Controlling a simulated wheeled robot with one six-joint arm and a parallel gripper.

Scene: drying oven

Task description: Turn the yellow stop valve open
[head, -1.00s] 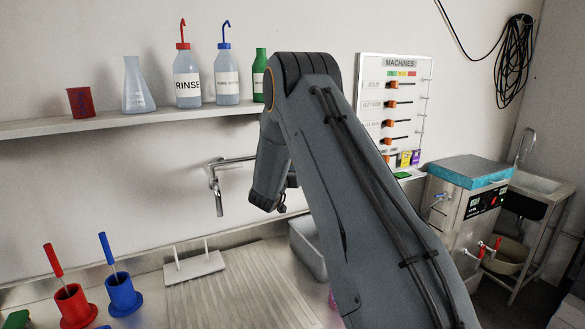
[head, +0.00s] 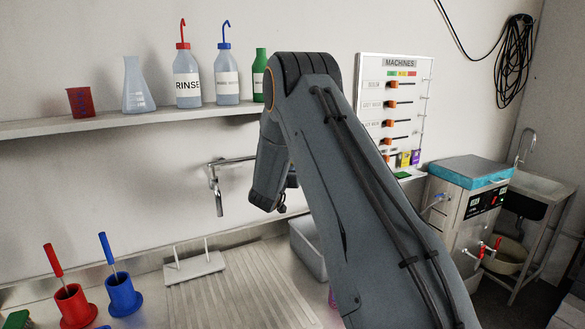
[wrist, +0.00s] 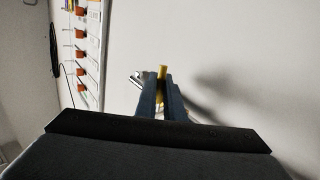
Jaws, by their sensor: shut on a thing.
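The yellow stop valve (wrist: 162,72) shows in the wrist view as a small yellow handle in front of the white wall. My gripper (wrist: 160,92) has its two blue-grey fingers on either side of the handle and is shut on it. A bit of silvery metal, apparently the valve's pipe or body, shows just left of the fingers. How far the handle is turned cannot be told. In the head view my arm hides the valve and the gripper.
A metal wall tap (head: 217,185) sticks out left of my arm. The machines board (head: 395,110) hangs to the right and also shows in the wrist view (wrist: 84,60). A shelf (head: 100,122) carries bottles. A grey bin (head: 305,245) stands on the counter below my arm.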

